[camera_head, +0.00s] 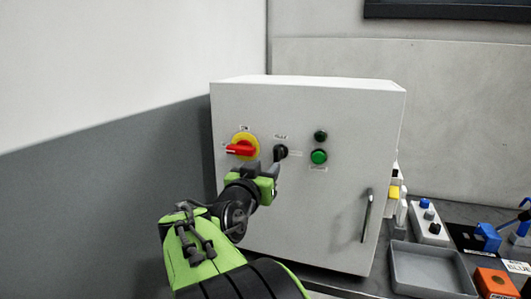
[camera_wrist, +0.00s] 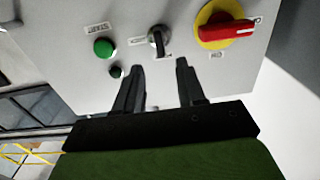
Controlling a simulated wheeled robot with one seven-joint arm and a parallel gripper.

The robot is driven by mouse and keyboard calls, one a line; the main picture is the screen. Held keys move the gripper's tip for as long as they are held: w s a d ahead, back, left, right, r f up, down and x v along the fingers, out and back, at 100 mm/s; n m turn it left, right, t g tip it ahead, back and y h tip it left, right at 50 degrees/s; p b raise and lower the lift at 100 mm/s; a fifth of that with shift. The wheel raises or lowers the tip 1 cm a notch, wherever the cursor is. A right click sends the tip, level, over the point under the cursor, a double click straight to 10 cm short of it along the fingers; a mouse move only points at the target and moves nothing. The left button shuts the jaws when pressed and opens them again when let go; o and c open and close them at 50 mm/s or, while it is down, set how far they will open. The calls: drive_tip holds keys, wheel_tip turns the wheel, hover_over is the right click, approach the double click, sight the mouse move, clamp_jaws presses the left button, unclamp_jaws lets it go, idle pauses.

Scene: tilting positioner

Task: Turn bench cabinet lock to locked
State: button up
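The bench cabinet (camera_head: 300,215) is a light grey box with several controls on its front. A small black rotary switch (camera_head: 280,152), the likely lock, sits between a red rotary handle on a yellow disc (camera_head: 243,147) and a green button (camera_head: 319,157). In the head view my gripper (camera_head: 268,168) is just below the switch.
A dark green button or lamp (camera_head: 320,136) is above the green one. A vertical door handle (camera_head: 367,215) is at the cabinet's right. A grey tray (camera_head: 430,270), an orange box (camera_head: 494,283) and a white control box (camera_head: 428,222) stand to the right. A wall is close on the left.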

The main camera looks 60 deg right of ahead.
sight(276, 156)
drive_tip(key=d, duration=0.3)
drive_tip(key=w+d+p, duration=0.1)
drive_tip(key=d, duration=0.3)
drive_tip(key=d+p, duration=0.1)
drive_tip(key=d, duration=0.2)
drive_tip(key=shift+w+d, duration=0.15)
drive_tip(key=shift+w, duration=0.15)
clamp_jaws()
